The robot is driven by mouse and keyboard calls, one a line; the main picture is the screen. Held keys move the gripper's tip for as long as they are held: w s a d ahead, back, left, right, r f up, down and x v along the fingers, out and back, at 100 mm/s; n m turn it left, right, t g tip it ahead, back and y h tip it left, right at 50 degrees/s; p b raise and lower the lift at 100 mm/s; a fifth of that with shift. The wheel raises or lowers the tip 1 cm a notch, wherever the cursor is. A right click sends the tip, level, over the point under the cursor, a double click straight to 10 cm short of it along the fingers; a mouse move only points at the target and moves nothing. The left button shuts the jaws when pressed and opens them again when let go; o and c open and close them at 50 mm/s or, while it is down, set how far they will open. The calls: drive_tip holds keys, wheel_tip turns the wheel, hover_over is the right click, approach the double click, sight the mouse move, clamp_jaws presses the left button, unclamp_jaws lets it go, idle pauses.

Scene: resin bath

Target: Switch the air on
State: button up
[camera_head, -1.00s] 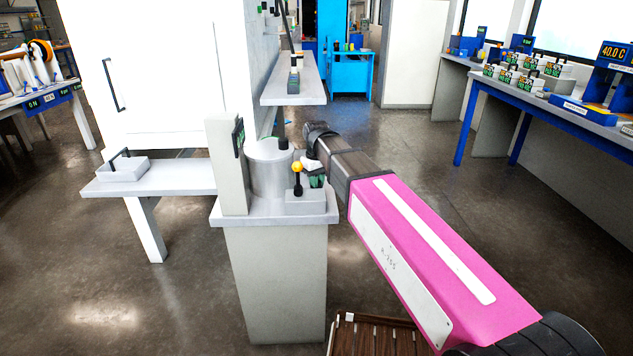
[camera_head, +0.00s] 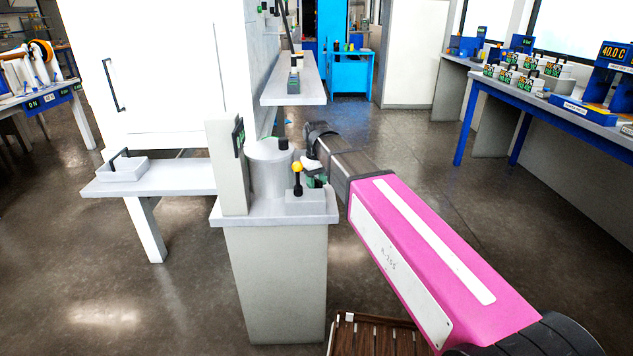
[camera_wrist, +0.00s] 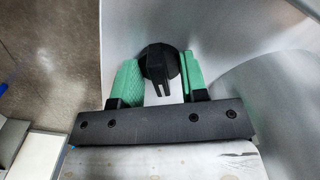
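A black knob (camera_wrist: 160,64) with a bar-shaped grip shows in the wrist view, on a pale grey surface. My gripper (camera_wrist: 160,90) has its two green fingers on either side of this knob, spread apart; I cannot tell whether either finger touches it. In the head view my gripper (camera_head: 317,181) is just right of a lever with a yellow ball (camera_head: 298,168), partly hidden behind its grey box (camera_head: 310,204). A silver cylinder (camera_head: 268,174) with a black knob (camera_head: 283,143) on top stands behind the lever. No air label is readable.
The cylinder and lever box stand on a grey pedestal (camera_head: 275,280), beside a grey upright panel (camera_head: 224,165). A white side shelf (camera_head: 180,179) is on the left. A long grey shelf (camera_head: 300,92) lies behind.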

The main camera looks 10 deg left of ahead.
sight(317, 179)
wheel_tip(317, 179, up, 11)
idle(0.6)
drive_tip(key=shift+f, duration=0.15)
drive_tip(key=s+d+f+m, duration=0.1)
drive_tip(key=d+f+m, duration=0.3)
drive_tip(key=d+f, duration=1.4)
drive_tip(key=s+d+f+m, duration=0.2)
drive_tip(key=s+d+f, duration=0.3)
drive_tip(key=d, duration=0.4)
drive_tip(key=s+d+f+m, duration=0.2)
drive_tip(key=s+d+f, duration=0.3)
drive_tip(key=d+f, duration=0.2)
drive_tip(key=shift+d+m, duration=0.3)
drive_tip(key=shift+d, duration=0.85)
